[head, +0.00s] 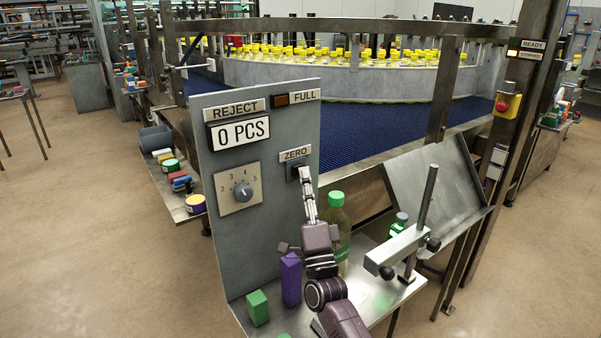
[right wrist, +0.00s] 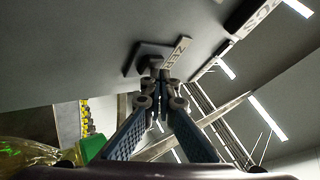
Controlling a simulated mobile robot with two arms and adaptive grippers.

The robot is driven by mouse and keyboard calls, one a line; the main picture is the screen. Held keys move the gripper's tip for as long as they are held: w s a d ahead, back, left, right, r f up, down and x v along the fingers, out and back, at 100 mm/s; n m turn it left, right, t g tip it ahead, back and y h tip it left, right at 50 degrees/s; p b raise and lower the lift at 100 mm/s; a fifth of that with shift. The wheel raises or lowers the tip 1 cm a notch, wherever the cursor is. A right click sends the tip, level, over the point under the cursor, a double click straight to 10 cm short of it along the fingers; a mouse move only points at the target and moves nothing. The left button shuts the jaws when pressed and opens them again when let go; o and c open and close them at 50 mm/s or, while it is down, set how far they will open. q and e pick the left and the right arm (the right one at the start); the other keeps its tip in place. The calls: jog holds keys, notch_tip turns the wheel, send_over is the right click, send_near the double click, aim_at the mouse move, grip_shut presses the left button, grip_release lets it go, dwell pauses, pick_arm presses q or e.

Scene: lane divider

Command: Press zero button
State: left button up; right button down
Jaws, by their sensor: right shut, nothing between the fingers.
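The zero button (head: 293,173) is a dark square button under the ZERO label (head: 295,154) on the grey panel (head: 222,240) in the head view. My right gripper (head: 305,172) is shut and empty, with its fingertips at the button and partly covering it. In the right wrist view the closed fingertips (right wrist: 161,75) lie against or just in front of the dark button housing (right wrist: 143,56), beside the ZERO label (right wrist: 178,50). I cannot tell whether the button is pushed in. The counter display (head: 240,132) reads 0 PCS. My left gripper is not in view.
A bottle with a green cap (head: 336,200) stands close behind my right arm. A purple block (head: 290,280) and a green block (head: 257,307) stand on the shelf below the panel. A metal clamp stand (head: 408,250) is to the right. A dial (head: 241,190) is on the panel.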

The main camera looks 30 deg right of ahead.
jog(key=shift+s, duration=0.1)
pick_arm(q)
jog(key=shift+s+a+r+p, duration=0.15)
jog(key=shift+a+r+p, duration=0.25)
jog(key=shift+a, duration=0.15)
pick_arm(e)
jog(key=shift+s, duration=0.85)
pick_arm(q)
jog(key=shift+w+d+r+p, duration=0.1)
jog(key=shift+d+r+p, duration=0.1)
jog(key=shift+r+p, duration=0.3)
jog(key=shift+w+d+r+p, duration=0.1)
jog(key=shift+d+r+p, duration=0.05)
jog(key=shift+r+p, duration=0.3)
pick_arm(e)
jog(key=s, duration=0.5)
jog(key=shift+d, duration=0.2)
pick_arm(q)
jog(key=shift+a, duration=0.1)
